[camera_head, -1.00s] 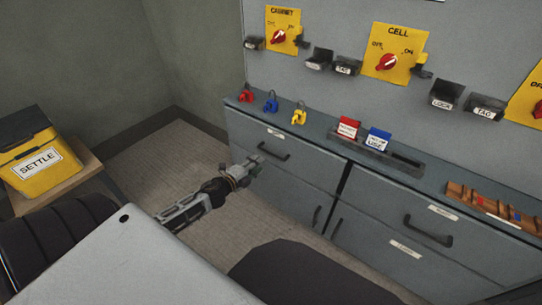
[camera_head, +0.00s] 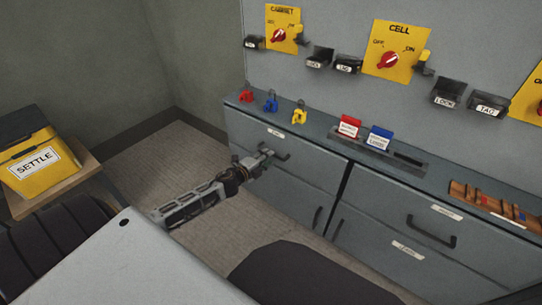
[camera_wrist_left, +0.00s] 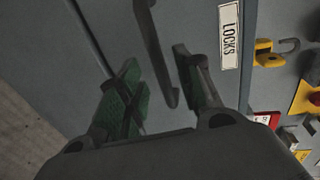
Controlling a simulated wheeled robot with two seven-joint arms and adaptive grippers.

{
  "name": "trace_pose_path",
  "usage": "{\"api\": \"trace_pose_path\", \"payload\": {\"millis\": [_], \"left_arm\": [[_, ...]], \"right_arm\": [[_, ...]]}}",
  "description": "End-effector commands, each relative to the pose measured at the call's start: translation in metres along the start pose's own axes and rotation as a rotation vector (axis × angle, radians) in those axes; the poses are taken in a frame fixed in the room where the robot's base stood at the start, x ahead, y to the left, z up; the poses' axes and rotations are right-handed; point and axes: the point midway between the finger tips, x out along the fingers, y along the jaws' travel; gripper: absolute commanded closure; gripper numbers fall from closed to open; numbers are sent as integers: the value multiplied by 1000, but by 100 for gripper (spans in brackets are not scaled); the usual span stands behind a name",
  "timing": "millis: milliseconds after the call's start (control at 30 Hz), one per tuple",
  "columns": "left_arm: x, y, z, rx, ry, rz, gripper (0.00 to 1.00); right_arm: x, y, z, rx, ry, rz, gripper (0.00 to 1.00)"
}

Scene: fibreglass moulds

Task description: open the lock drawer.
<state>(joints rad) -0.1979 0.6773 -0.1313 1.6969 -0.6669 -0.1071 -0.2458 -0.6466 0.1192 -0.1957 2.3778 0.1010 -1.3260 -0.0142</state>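The lock drawer (camera_head: 313,170) is the upper left drawer of the grey cabinet, and its front looks closed. Its label reads LOCKS (camera_wrist_left: 229,37) in the left wrist view. Its dark bar handle (camera_wrist_left: 155,50) stands between the two fingers of my left gripper (camera_wrist_left: 157,60) in that view. I cannot tell whether either finger touches the handle. In the head view my left gripper (camera_head: 267,157) is at the drawer front and partly covers the handle. My right gripper is not in view.
Red, blue and yellow padlocks (camera_head: 299,113) stand on the cabinet top, near a tag holder (camera_head: 378,145). Another drawer handle (camera_head: 431,233) is to the right. A yellow SETTLE box (camera_head: 38,165) stands at left. The floor (camera_head: 165,150) before the cabinet's left end is clear.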

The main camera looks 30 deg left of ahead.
Motion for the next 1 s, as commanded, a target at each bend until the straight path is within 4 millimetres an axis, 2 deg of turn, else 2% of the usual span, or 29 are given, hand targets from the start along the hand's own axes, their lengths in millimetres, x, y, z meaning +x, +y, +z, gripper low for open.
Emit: {"api": "trace_pose_path", "payload": {"millis": [500, 1000], "left_arm": [[33, 0, 0, 2, 0, -1, 65], [40, 0, 0, 1, 0, 0, 65]], "right_arm": [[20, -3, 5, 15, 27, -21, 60], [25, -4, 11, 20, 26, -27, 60]]}}
